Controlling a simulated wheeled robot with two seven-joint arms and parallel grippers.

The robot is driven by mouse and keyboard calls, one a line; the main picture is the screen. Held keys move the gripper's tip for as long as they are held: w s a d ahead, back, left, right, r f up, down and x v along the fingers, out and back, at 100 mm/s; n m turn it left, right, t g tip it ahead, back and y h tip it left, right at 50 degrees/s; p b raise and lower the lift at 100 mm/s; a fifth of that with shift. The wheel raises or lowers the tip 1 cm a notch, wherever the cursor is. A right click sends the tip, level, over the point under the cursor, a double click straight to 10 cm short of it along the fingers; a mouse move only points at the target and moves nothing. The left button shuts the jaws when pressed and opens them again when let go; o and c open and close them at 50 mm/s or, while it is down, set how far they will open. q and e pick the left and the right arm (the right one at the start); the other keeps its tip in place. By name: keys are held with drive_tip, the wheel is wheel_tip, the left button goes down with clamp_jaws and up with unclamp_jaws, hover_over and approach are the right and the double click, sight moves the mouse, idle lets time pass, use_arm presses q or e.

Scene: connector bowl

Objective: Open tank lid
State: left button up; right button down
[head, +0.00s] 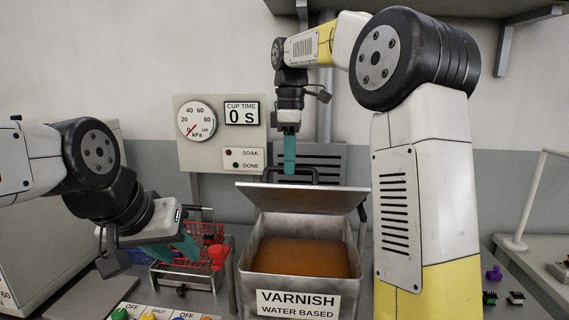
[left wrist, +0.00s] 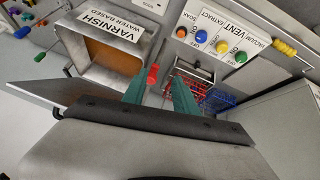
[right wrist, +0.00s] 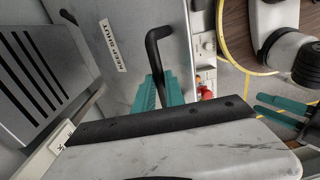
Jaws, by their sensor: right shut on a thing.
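The varnish tank (head: 243,285) stands in the middle of the head view, with brown liquid showing inside. Its grey lid (head: 320,199) is raised and tilted above the rear of the opening. My right gripper (head: 289,172) is shut on the lid's black handle (head: 308,170). The right wrist view shows the handle (right wrist: 157,42) at the teal fingers and a KEEP SHUT label on the lid (right wrist: 118,75). My left gripper (head: 188,250) is open and empty, over the basket area left of the tank. Its spread fingers (left wrist: 160,98) show in the left wrist view.
A red wire basket (head: 205,235) with a red grip (head: 217,256) stands left of the tank. A button panel (head: 150,313) lies in front. A gauge and cup-time panel (head: 220,133) stands behind. A side table (head: 540,265) with small connectors is at right.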

sight(303, 191)
use_arm(q)
drive_tip(key=c, duration=0.4)
drive_tip(key=shift+d+f+n+g, duration=0.25)
drive_tip(key=shift+f+n+g, duration=0.05)
clamp_jaws()
drive_tip(key=w+d+f+n+g+h, duration=0.1)
drive_tip(key=d+f+n+g+h, duration=0.2)
drive_tip(key=d+n+g+h, duration=0.7)
drive_tip(key=w+d+r+n+t+h, duration=0.1)
drive_tip(key=w+r+n+t+h, duration=0.1)
drive_tip(key=w+n+h, duration=0.4)
drive_tip(key=w+d+r+n+t+h, duration=0.1)
drive_tip(key=w+d+r+n+h, duration=0.1)
drive_tip(key=w+n, duration=0.65)
drive_tip(key=x, duration=0.9)
drive_tip(key=shift+s+n, duration=0.2)
drive_tip(key=shift+n, duration=0.15)
